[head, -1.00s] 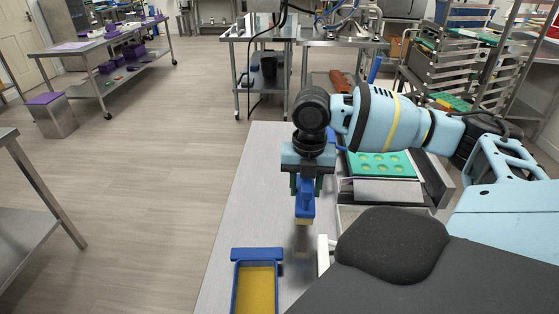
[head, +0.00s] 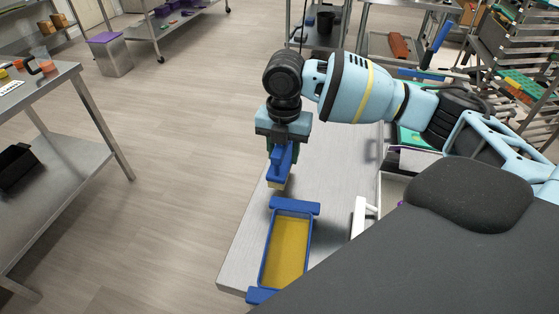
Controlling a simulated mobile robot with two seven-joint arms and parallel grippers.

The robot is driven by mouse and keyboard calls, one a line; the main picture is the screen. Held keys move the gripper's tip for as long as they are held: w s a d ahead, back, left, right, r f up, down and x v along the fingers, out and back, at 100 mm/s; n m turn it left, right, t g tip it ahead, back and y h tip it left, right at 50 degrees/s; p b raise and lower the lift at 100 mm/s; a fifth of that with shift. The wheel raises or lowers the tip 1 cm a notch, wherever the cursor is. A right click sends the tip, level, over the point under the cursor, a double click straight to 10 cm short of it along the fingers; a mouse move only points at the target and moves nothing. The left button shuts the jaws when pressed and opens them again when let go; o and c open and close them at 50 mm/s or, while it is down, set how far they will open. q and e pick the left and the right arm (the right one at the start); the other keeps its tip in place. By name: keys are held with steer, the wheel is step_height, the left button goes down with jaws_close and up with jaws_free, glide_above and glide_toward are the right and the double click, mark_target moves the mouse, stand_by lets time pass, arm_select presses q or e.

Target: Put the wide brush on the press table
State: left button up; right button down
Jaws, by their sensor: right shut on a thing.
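My right gripper (head: 283,148) points down and is shut on the wide brush (head: 280,163), which has a blue handle and pale bristles at its lower end. The brush hangs upright over the steel table (head: 338,170), just beyond the blue-rimmed tray. Whether the bristles touch the tabletop I cannot tell. The gripper hides the upper part of the handle. I cannot tell from the picture which table is the press table. My left gripper is not in view.
A blue-rimmed tray (head: 264,262) with a yellow inside stands on the near end of the steel table. A green mould tray (head: 412,139) lies right of my arm. Another steel table (head: 78,135) is at the left, with open floor (head: 170,160) between.

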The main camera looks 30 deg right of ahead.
steer(key=shift+w+a, duration=0.15)
steer(key=shift+a, duration=0.1)
steer(key=shift+w+a+f, duration=0.1)
steer(key=shift+f, duration=1.65)
steer(key=shift+f, duration=0.15)
steer(key=c, duration=0.9)
jaws_free()
steer(key=shift+o, duration=0.2)
step_height(320, 180, up, 12)
steer(key=shift+r+p, duration=0.15)
steer(key=shift+p, duration=0.25)
